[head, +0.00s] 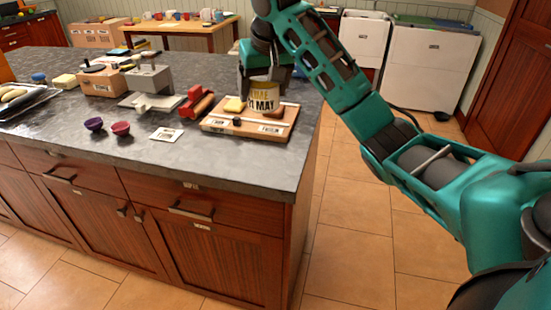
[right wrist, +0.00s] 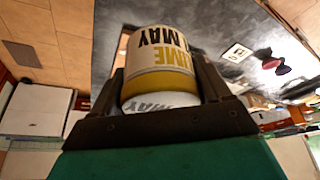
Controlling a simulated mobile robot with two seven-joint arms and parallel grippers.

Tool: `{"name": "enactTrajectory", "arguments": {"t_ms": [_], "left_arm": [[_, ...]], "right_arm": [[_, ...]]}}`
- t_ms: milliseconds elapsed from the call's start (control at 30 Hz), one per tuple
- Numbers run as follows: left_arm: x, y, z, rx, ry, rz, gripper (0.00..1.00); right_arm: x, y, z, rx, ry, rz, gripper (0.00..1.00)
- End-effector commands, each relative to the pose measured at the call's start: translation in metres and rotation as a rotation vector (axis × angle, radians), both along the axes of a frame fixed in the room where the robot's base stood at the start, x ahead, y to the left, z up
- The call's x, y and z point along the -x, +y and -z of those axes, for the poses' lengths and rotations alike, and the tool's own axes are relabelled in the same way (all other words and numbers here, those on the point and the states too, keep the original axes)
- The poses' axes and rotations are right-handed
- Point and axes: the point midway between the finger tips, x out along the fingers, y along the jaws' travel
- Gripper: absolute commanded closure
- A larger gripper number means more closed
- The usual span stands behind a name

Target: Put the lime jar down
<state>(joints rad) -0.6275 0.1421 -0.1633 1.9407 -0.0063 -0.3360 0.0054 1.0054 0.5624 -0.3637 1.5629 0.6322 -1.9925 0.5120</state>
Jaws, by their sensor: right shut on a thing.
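The lime jar (head: 263,98) is a white and yellow jar with "LIME MAY" lettering. My right gripper (head: 265,84) is shut on it over the wooden board (head: 284,125) near the counter's right end. In the right wrist view the jar (right wrist: 158,62) sits between the two fingers of my right gripper (right wrist: 160,85). I cannot tell whether its base touches the board. My left gripper is not in view.
The dark counter (head: 60,140) also holds a red object (head: 196,102), a grey device (head: 150,80), a purple bowl (head: 93,124), a red bowl (head: 121,128) and a white card (head: 166,134). The counter front near the bowls is mostly clear.

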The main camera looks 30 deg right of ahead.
Motion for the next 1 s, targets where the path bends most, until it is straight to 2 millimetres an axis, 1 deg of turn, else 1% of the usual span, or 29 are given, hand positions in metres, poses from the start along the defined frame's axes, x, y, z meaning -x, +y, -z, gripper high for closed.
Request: {"name": "enactTrajectory", "arguments": {"t_ms": [33, 100, 200, 267, 367, 700, 800, 900, 1000], "left_arm": [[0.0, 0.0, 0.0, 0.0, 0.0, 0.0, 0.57], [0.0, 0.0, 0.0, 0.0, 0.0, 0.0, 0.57], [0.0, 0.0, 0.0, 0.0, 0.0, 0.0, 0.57], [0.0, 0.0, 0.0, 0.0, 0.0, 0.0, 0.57], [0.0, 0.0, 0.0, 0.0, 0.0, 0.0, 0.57], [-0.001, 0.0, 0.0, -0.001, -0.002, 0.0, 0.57], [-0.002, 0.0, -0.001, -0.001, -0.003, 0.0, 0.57], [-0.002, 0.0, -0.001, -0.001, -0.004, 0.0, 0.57], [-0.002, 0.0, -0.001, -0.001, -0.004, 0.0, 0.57]], "right_arm": [[-0.006, -0.01, -0.014, -0.002, -0.005, 0.016, 0.6], [-0.011, -0.019, -0.025, -0.002, -0.003, 0.027, 0.6], [-0.014, -0.027, -0.033, -0.001, 0.0, 0.034, 0.6], [-0.015, -0.029, -0.03, -0.001, 0.002, 0.037, 0.6], [-0.015, -0.03, -0.011, 0.001, 0.007, 0.036, 0.6], [-0.014, -0.03, 0.08, 0.003, 0.006, 0.036, 0.6], [-0.015, -0.03, 0.1, 0.002, 0.004, 0.037, 0.6], [-0.015, -0.03, 0.114, 0.001, 0.001, 0.037, 0.6], [-0.015, -0.03, 0.121, 0.001, 0.0, 0.037, 0.6]]}}
